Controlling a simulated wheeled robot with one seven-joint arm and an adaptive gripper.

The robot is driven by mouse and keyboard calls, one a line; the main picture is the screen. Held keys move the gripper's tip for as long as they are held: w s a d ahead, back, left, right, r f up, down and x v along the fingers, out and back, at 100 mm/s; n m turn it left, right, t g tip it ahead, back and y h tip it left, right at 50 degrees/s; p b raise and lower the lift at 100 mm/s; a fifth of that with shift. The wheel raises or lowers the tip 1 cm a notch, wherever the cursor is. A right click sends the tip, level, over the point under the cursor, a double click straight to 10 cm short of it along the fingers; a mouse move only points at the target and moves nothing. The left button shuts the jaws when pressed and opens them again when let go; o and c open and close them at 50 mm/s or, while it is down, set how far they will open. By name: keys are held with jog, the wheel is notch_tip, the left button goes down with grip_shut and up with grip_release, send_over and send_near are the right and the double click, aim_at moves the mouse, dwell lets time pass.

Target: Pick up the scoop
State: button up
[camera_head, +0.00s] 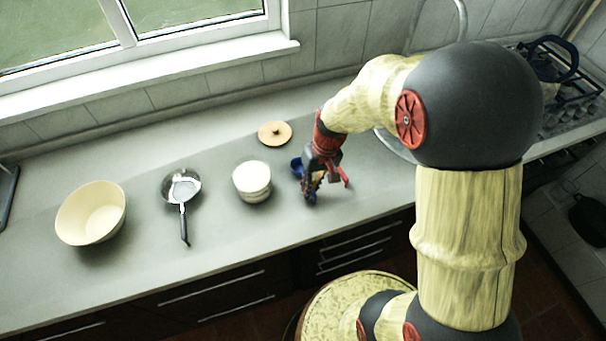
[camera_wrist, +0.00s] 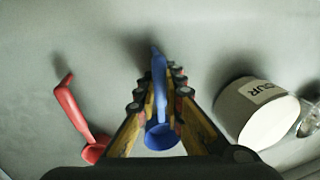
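A blue scoop (camera_wrist: 160,136) lies on the counter under my gripper (camera_wrist: 159,76). In the wrist view its bowl is near the palm side and its handle runs up between the two fingers. A finger stands on each side of the handle, with narrow gaps showing, so my gripper looks open around it. In the head view the scoop's blue bowl (camera_head: 297,164) shows just left of my gripper (camera_head: 312,192); the fingers hide much of the handle. A red scoop (camera_wrist: 73,112) lies apart, left of the fingers in the wrist view.
A white lettered canister (camera_head: 252,181) stands close to my gripper. A wooden lid (camera_head: 275,133) lies behind it. A small pan or strainer with a dark handle (camera_head: 183,194) and a cream bowl (camera_head: 91,212) are farther left. The window wall bounds the counter's back.

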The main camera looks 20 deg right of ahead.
grip_shut()
jog(key=shift+r, duration=0.55)
notch_tip(320, 180, up, 2)
jog(key=shift+r+p, duration=0.1)
jog(key=shift+p, duration=0.45)
jog(key=s+r+p, duration=0.4)
jog(key=s+r, duration=0.5)
jog(key=s, duration=0.5)
jog(key=shift+r, duration=0.35)
